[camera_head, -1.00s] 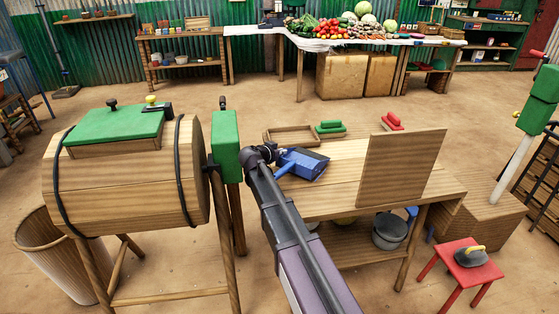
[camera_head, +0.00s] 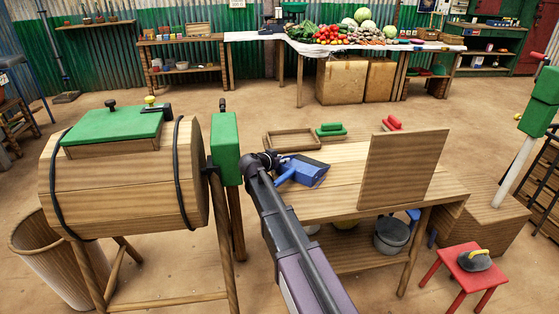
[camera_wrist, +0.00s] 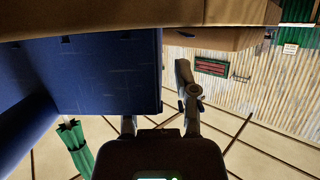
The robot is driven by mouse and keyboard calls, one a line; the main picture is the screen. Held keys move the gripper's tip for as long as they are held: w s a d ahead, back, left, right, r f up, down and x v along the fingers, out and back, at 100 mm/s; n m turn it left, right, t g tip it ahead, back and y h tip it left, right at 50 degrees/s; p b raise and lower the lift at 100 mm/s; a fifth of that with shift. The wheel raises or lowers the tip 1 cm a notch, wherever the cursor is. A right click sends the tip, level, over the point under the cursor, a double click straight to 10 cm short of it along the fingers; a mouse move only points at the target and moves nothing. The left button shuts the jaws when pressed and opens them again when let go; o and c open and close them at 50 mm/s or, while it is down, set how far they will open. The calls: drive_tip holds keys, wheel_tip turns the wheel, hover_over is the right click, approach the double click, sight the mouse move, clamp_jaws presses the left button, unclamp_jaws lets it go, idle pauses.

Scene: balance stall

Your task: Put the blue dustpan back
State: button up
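The blue dustpan (camera_head: 306,171) is at the back left of the wooden table (camera_head: 335,203), tilted at the end of my arm. I cannot tell for sure whether it touches the tabletop. My gripper (camera_head: 271,160) is at the dustpan's left end and appears shut on it; the exact grip is hidden. In the wrist view the dustpan (camera_wrist: 105,75) fills the upper left, large and close. There it hides part of one finger of my gripper (camera_wrist: 158,105), while the other finger shows to its right.
A shallow wooden tray (camera_head: 292,139), a green brush-like block (camera_head: 331,130) and a red one (camera_head: 391,124) are at the table's back. An upright board (camera_head: 403,175) stands on the right. A barrel (camera_head: 125,185) with a green post is close on the left.

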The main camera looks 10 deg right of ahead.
drive_tip(key=shift+r, duration=0.1)
idle(0.3)
drive_tip(key=shift+r, duration=0.15)
drive_tip(key=p+v, duration=0.5)
drive_tip(key=v, duration=0.7)
idle(0.4)
